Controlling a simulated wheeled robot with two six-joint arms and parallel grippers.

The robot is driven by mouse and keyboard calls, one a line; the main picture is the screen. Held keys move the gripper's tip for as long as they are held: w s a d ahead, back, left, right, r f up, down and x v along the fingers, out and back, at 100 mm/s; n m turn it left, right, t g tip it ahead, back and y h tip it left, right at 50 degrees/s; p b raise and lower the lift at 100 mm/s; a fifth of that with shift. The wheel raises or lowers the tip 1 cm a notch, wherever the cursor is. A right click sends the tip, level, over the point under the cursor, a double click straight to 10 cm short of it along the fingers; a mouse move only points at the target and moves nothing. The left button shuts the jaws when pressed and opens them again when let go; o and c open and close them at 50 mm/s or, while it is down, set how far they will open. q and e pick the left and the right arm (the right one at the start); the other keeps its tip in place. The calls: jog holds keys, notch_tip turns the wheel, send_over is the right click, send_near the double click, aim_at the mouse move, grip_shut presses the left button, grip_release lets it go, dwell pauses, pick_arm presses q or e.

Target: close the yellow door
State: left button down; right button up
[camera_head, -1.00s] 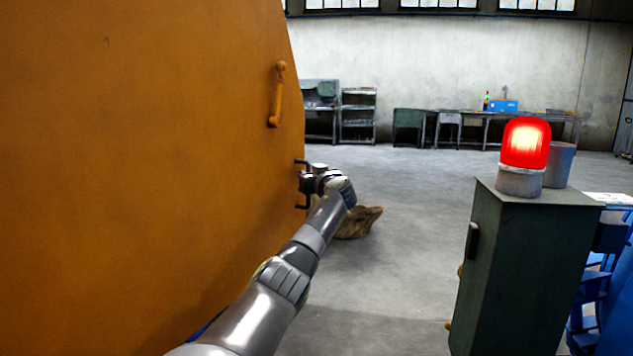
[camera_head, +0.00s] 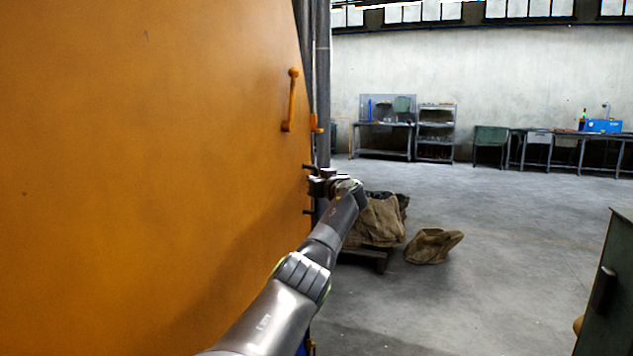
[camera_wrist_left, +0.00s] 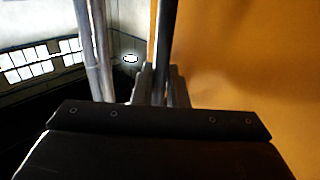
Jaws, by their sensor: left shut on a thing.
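The yellow-orange door (camera_head: 150,170) fills the left of the head view, and its surface also shows at the right of the left wrist view (camera_wrist_left: 250,70). A curved orange handle (camera_head: 291,100) is fixed near its right edge. My left gripper (camera_head: 313,182) is at that edge, below the orange handle. It is shut on a dark bar handle (camera_wrist_left: 168,45), which runs between its fingers in the wrist view. Part of this bar is hidden behind the gripper. My right gripper is not in view.
A grey post (camera_head: 322,80) stands just behind the door's edge. A green cabinet (camera_head: 605,290) is at the lower right. The floor between is clear.

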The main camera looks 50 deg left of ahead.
pick_arm(q)
jog(key=shift+s+a+r, duration=0.25)
jog(key=shift+s+a, duration=0.05)
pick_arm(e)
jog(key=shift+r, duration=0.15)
pick_arm(q)
jog(key=c, duration=1.8)
grip_release()
jog(key=shift+c, duration=0.2)
jog(key=shift+a, duration=0.15)
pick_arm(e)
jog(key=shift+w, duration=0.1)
pick_arm(q)
jog(key=shift+d+f, duration=0.2)
jog(key=shift+f, duration=0.1)
jog(key=s+d, duration=0.1)
jog(key=d, duration=0.4)
jog(key=s+d, duration=0.1)
jog(key=d, duration=1.1)
jog(key=shift+s+d+r, duration=0.1)
jog(key=shift+s+r, duration=0.05)
jog(key=shift+s, duration=0.25)
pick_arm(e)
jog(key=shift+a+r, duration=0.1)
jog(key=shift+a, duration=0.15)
